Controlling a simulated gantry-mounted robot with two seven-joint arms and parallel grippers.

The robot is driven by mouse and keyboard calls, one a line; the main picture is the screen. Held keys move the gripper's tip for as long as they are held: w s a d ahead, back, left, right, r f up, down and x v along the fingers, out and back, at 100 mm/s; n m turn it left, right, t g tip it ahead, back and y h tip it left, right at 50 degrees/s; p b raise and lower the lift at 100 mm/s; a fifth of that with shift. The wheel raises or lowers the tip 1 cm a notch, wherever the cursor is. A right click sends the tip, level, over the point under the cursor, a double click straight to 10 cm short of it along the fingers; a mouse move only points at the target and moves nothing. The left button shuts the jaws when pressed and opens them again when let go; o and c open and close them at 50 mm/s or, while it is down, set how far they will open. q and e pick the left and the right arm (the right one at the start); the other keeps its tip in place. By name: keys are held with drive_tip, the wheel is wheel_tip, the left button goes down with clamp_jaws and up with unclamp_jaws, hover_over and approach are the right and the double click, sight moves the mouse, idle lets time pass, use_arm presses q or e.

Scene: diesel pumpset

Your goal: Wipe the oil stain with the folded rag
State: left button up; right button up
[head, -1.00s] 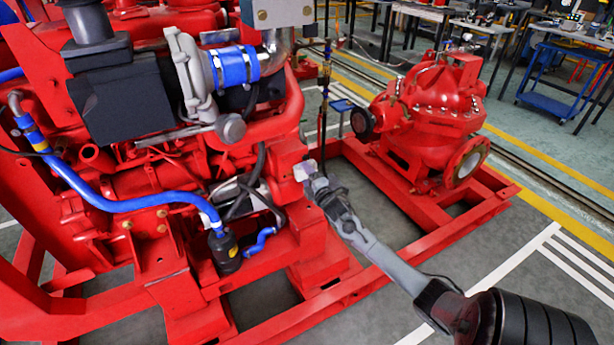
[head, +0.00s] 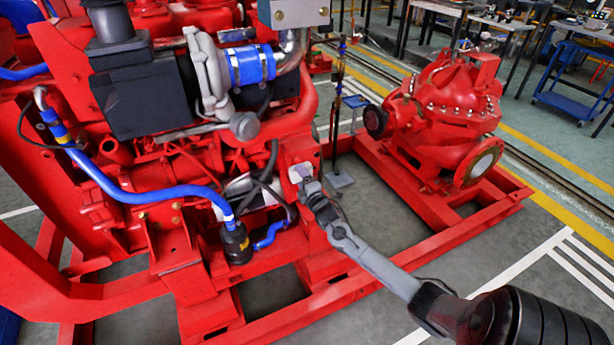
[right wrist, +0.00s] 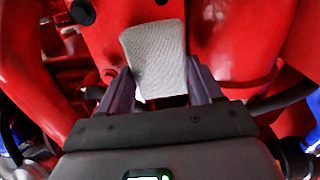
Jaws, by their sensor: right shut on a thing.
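The folded rag (right wrist: 155,58) is a pale, ribbed cloth pad between my right gripper's fingers in the right wrist view. In the head view it is a small whitish patch (head: 300,171) at the engine's red front face. My right gripper (head: 307,185) is shut on the rag and reaches in from the lower right. In the right wrist view, its grey fingers (right wrist: 157,88) flank the rag, which lies over a red surface. I cannot tell whether the rag touches it. No oil stain is visible; the rag may cover it. My left gripper is out of view.
The red engine (head: 130,190) fills the left, with a blue hose (head: 130,190) and a dark filter (head: 237,243) left of my gripper. A red pump (head: 440,110) stands behind on the red base frame (head: 350,290).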

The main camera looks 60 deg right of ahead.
drive_tip(key=shift+w+a, duration=0.5)
drive_tip(key=shift+a, duration=0.25)
drive_tip(key=shift+s+a+r+p, duration=0.2)
drive_tip(key=shift+s+a+p, duration=0.1)
drive_tip(key=shift+p, duration=0.5)
drive_tip(key=p+v, duration=0.4)
drive_tip(key=v, duration=0.1)
drive_tip(key=shift+s+f, duration=0.1)
drive_tip(key=shift+f, duration=0.1)
